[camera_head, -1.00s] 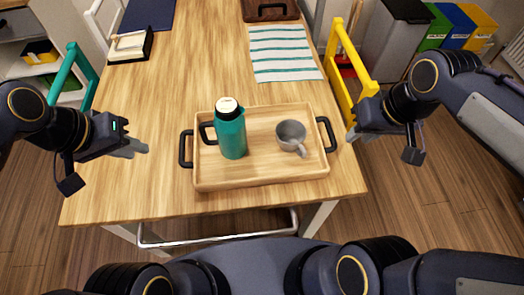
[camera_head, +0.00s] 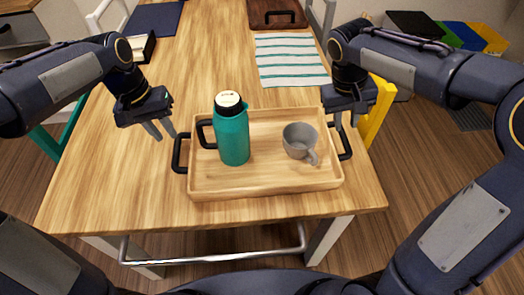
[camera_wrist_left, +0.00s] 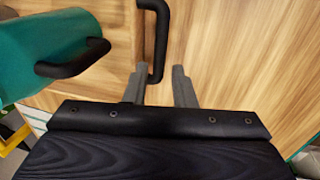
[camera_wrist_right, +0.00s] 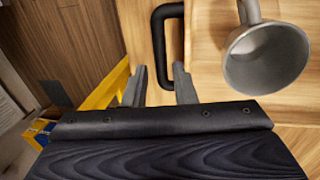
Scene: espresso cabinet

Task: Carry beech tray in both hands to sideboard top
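The beech tray (camera_head: 265,182) lies on the wooden table near its front edge, with a black handle at each end. A teal flask (camera_head: 233,135) with a black handle stands upright in its left half. A grey mug (camera_head: 299,141) stands in its right half. My left gripper (camera_head: 163,134) is open and empty, above and just left of the left handle (camera_head: 180,153); its view also shows that handle (camera_wrist_left: 163,40) beyond the fingers. My right gripper (camera_head: 347,122) is open, close above the right handle (camera_head: 345,143); its view shows the handle (camera_wrist_right: 160,45) by the fingertips. Contact cannot be told.
A striped cloth (camera_head: 290,60) lies behind the tray, with a dark brown board (camera_head: 275,14) beyond it. A yellow frame (camera_head: 379,110) stands at the table's right side. Coloured bins (camera_head: 460,33) stand farther right. The table left of the tray is clear.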

